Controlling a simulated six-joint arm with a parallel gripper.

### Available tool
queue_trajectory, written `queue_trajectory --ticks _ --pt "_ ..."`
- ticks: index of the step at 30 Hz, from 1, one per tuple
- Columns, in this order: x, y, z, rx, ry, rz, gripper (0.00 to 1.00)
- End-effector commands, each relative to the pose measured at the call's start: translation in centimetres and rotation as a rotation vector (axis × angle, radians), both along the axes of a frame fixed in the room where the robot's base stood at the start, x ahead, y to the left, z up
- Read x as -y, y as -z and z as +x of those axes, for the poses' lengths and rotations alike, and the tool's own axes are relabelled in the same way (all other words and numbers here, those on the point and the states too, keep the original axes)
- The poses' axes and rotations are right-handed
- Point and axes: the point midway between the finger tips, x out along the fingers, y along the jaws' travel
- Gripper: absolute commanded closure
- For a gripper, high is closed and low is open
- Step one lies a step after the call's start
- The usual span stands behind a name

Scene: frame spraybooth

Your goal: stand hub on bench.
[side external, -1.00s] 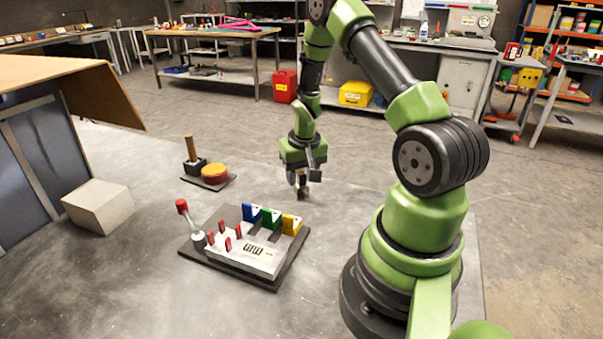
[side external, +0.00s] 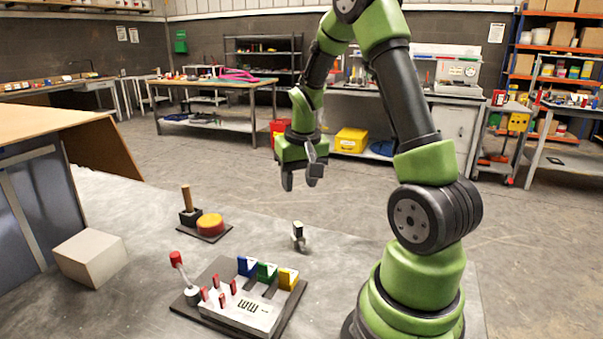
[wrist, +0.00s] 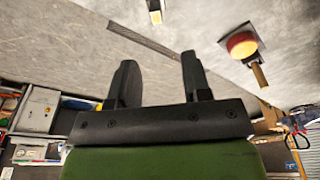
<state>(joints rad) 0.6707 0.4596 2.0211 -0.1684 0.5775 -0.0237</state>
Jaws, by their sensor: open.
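The hub (side external: 298,236), a small dark and pale part, stands upright on the grey bench (side external: 345,245) in the side view, with nothing touching it. I take the small pale and dark part (wrist: 155,12) at the top edge of the wrist view, partly cut off, to be the same hub. My gripper (side external: 300,180) hangs above the hub and clear of it, fingers pointing down. In the wrist view my gripper (wrist: 160,62) shows its two black fingers apart, with nothing between them.
A dark board (side external: 293,315) with blue, green and yellow blocks and a red-knobbed lever (side external: 177,260) lies in front. A round red-and-yellow button (side external: 210,224) beside a wooden handle (side external: 186,198) stands left. A pale box (side external: 90,258) is farther left. Bench around the hub is clear.

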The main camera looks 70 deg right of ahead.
Motion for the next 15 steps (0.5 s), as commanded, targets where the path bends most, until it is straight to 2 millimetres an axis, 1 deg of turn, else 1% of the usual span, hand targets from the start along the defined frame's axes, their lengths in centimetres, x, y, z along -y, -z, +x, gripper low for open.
queue_trajectory --ticks 2,4,5,6,8,9,11,12,15 --pt "-1.5 -1.9 0.4 0.034 -0.028 -0.013 0.56" --pt "-3.6 -4.2 0.7 0.078 -0.062 -0.023 0.56" --pt "-4.8 -5.3 0.7 0.1 -0.079 -0.026 0.56" --pt "-6.4 -6.7 0.6 0.133 -0.107 -0.027 0.56" --pt "-9.0 -8.8 0.1 0.185 -0.148 -0.026 0.56" --pt "-10.7 -10.0 -0.5 0.22 -0.176 -0.021 0.56" --pt "-13.1 -11.5 -1.5 0.271 -0.219 -0.009 0.56" --pt "-14.6 -12.4 -2.4 0.306 -0.249 0.001 0.56" --pt "-17.7 -13.9 -4.8 0.385 -0.318 0.034 0.56"
